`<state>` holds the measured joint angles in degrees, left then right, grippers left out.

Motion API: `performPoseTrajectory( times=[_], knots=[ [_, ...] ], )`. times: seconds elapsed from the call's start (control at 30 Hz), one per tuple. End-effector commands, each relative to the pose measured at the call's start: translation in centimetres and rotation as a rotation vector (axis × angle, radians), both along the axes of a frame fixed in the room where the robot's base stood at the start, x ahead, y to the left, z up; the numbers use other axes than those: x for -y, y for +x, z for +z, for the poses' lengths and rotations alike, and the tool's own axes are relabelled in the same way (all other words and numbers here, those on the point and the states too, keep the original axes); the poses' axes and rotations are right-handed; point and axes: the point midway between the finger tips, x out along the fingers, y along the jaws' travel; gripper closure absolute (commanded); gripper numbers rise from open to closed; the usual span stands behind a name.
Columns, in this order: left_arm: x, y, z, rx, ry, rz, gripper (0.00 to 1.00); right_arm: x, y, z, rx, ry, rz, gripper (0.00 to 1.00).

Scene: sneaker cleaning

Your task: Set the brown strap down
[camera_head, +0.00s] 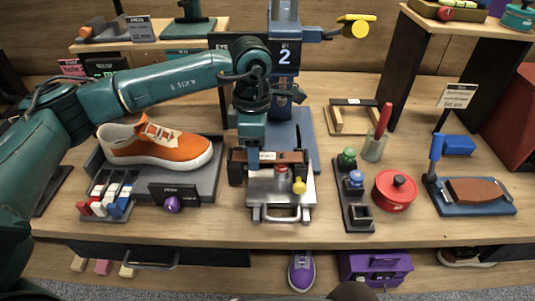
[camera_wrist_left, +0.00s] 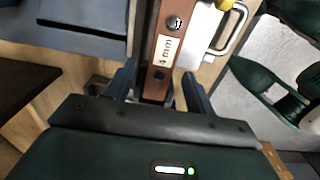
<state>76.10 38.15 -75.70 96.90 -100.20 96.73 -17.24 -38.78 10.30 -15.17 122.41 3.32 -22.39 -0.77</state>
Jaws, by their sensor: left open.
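The brown strap (camera_head: 283,157) has a white label and lies across the back of a metal plate device (camera_head: 281,189) in the middle of the table. In the left wrist view the strap (camera_wrist_left: 157,78) shows its "4 mm" label and dark studs. My left gripper (camera_wrist_left: 160,88) is open, with one finger on each side of the strap; a gap shows beside the left finger. In the head view my left gripper (camera_head: 252,148) points down at the strap's left part, and its fingertips are hard to make out. My right gripper is not in view.
An orange sneaker (camera_head: 157,144) sits on a grey tray at left. A blue post (camera_head: 285,60) marked 2 stands behind the device. To the right are a rack of small jars (camera_head: 354,190), a red pot (camera_head: 395,191) and a blue stand (camera_head: 475,195).

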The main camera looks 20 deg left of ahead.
Motion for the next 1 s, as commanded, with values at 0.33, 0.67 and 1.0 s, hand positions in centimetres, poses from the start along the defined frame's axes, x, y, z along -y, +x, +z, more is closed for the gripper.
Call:
performPoseTrajectory(
  times=[0.33,0.67,1.0],
  knots=[
    [-0.02,0.01,-0.06,0.0,0.0,0.0,0.58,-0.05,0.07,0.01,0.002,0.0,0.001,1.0],
    [-0.01,0.01,-0.04,0.0,0.0,0.0,0.85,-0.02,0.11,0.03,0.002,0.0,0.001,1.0],
    [0.0,0.02,0.01,0.0,0.0,0.0,0.97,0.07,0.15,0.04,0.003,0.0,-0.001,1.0]
  ],
)
